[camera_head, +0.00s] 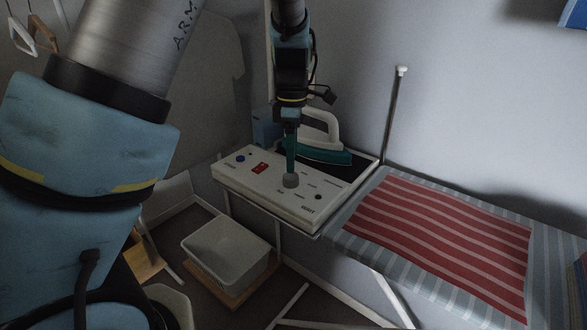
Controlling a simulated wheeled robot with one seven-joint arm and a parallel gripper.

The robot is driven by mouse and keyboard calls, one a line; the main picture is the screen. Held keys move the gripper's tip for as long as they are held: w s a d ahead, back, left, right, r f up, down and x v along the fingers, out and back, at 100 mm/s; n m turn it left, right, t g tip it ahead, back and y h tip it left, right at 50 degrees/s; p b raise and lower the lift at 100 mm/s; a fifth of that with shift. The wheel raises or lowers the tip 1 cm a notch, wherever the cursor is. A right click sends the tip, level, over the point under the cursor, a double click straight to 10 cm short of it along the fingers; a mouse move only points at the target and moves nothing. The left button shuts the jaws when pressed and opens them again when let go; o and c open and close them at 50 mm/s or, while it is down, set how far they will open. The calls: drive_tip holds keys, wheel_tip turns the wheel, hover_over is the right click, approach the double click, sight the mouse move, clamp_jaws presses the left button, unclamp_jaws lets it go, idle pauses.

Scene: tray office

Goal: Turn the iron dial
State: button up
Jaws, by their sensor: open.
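The control box (238,178) is a white panel with a red switch (259,168), a blue button (240,158) and small printed labels. A round grey dial (291,181) stands on its top, near the middle. My gripper (291,172) points straight down with its fingertips at the dial. It is open, seen edge-on, so the gap between its fingers does not show. I cannot tell whether the fingers touch the dial or sit around it. The iron (325,155), teal with a white handle, rests behind the box, partly hidden by my arm.
An ironing board (360,222) with a red striped cloth (450,238) extends to the right. A thin upright rod (391,115) stands behind it. A white bin (226,250) sits below the box. A blue box (265,127) is behind my gripper.

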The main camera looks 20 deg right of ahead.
sight(291, 176)
wheel_tip(291, 176, down, 5)
drive_tip(key=shift+a+r+p, duration=0.1)
drive_tip(key=shift+a+p, duration=0.05)
drive_tip(key=shift+p, duration=0.15)
clamp_jaws()
idle(0.6)
